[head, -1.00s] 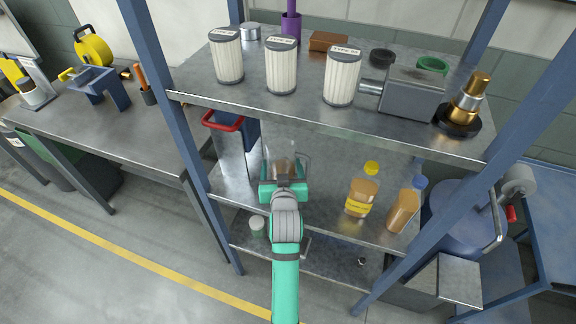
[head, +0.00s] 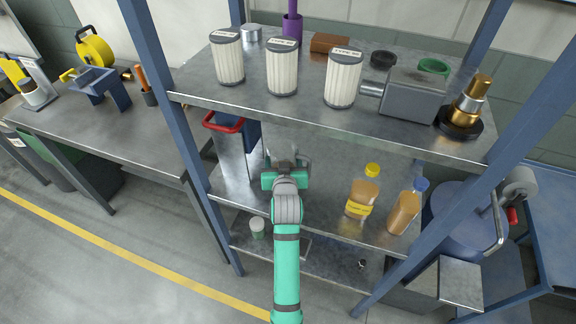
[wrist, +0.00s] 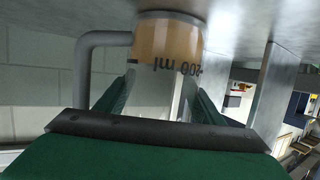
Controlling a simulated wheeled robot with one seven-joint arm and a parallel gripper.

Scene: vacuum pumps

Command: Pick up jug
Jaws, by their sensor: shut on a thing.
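The jug (wrist: 168,42) is clear with a brown liquid, a grey handle and a "200 ml" mark. My gripper (head: 285,168) is at the middle shelf of the rack, with the jug mostly hidden behind it in the head view. In the wrist view the two green fingers of my gripper (wrist: 164,92) stand on either side of the jug and are shut on it. The handle is to the left of the jug there. Whether the jug touches the shelf cannot be told.
The middle shelf (head: 325,205) also holds a yellow-capped bottle (head: 362,193) and a blue-capped bottle (head: 405,208) to the right. A red-handled container (head: 232,150) stands close on the left. The upper shelf (head: 310,115) and blue posts (head: 172,110) frame the space.

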